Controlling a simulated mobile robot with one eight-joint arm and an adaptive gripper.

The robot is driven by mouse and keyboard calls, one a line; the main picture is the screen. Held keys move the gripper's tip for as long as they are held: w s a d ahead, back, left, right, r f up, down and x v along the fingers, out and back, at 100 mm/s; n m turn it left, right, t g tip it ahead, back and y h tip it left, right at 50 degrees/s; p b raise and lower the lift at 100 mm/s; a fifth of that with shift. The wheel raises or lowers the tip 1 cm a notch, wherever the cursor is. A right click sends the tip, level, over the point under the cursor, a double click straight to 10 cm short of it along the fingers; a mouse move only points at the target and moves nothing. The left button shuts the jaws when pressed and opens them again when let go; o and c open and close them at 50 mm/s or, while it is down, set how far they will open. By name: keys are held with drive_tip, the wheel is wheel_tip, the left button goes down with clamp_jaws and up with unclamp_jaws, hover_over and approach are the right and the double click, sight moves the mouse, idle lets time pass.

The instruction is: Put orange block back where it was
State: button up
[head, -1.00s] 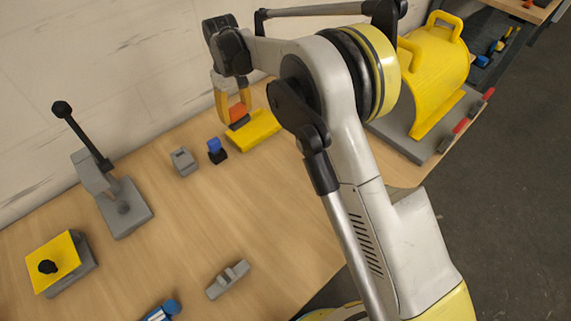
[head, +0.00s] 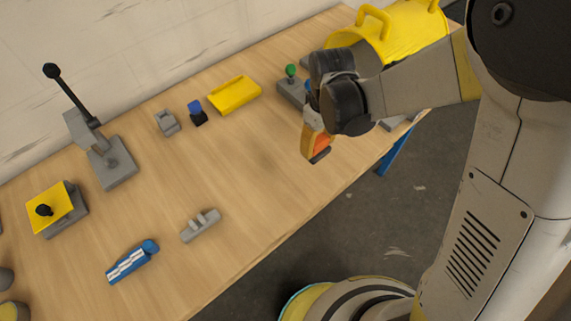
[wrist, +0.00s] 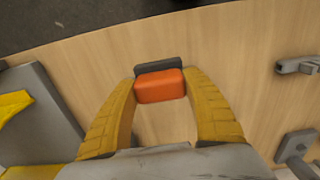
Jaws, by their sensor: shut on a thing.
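The orange block (wrist: 161,87) is held between the two yellow fingers of my gripper (wrist: 160,95) in the wrist view. A dark grey plate shows against the block's far side. In the head view the orange block (head: 322,146) hangs in my gripper (head: 316,143) over the right part of the wooden table, near its front edge. The block appears to be above the tabletop with nothing directly under it. My gripper is shut on it.
A yellow tray (head: 234,95), a blue-topped piece (head: 197,112) and a grey block (head: 167,122) stand towards the back. A grey piece (head: 200,225) and a blue-and-white item (head: 132,262) lie in front. A lever stand (head: 112,162) is left. The table's middle is clear.

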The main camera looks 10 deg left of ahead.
drive_tip(key=a+f+b, duration=0.1)
drive_tip(key=a+f, duration=0.1)
drive_tip(key=a, duration=0.1)
drive_tip(key=w+a+f+b, duration=0.1)
drive_tip(key=a+f, duration=0.1)
drive_tip(key=a, duration=0.2)
drive_tip(key=a+f+b, duration=0.1)
drive_tip(key=a+f, duration=0.2)
drive_tip(key=a, duration=0.1)
drive_tip(key=shift+w+a+b, duration=0.2)
drive_tip(key=shift+w+b, duration=0.05)
drive_tip(key=shift+b, duration=0.05)
drive_tip(key=shift+f+b, duration=0.8)
drive_tip(key=shift+f, duration=1.15)
drive_tip(key=shift+f, duration=0.1)
drive_tip(key=shift+f, duration=0.15)
drive_tip(key=o, duration=1.2)
drive_tip(key=shift+r, duration=0.2)
